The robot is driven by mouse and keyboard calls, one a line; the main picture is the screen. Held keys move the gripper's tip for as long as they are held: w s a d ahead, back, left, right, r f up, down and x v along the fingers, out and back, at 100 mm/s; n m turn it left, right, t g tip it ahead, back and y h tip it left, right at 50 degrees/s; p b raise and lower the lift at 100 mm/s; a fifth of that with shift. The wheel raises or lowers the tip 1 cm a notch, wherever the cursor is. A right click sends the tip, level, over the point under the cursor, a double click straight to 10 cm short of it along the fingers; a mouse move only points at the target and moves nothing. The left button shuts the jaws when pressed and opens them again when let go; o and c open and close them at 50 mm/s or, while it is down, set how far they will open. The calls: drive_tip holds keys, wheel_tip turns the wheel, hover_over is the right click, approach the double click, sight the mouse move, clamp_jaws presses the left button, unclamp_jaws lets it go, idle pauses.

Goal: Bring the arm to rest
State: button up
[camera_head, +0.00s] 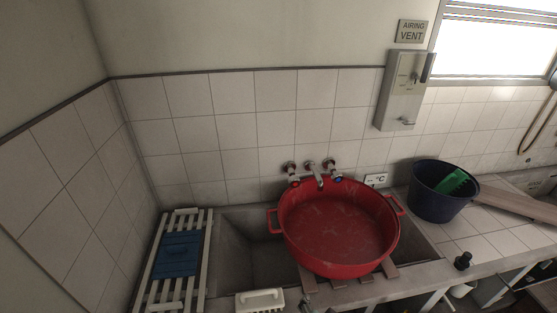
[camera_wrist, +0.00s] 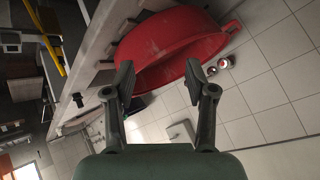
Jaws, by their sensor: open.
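My gripper (camera_wrist: 160,84) shows in the wrist view with its two dark fingers spread apart. It is open and nothing is between the fingers. The red tub (camera_wrist: 165,50) is beyond the fingertips in that view, apart from them as far as I can tell. In the head view the red tub (camera_head: 340,232) sits over the concrete washtub (camera_head: 236,246), under the wall taps (camera_head: 314,172). The tub looks empty. My arm and gripper are not seen in the head view.
A white slatted rack (camera_head: 160,259) with a blue folded cloth (camera_head: 180,254) lies at the left. A white-handled brush (camera_head: 260,300) is at the front edge. A dark blue bucket (camera_head: 434,204) holding a green item (camera_head: 454,183) stands at the right. A grey wall box (camera_head: 400,95) hangs above.

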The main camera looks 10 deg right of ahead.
drive_tip(key=s+a+r+n+t+y, duration=0.1)
drive_tip(key=s+a+r+n+t, duration=0.15)
drive_tip(key=a+r+n, duration=0.35)
drive_tip(key=s+a+r+n+t+y, duration=0.1)
drive_tip(key=s+a+r+n+t, duration=0.2)
drive_tip(key=a, duration=0.4)
wheel_tip(320, 180, up, 31)
drive_tip(key=d+g+p, duration=0.1)
drive_tip(key=p, duration=3)
drive_tip(key=shift+n, duration=0.4)
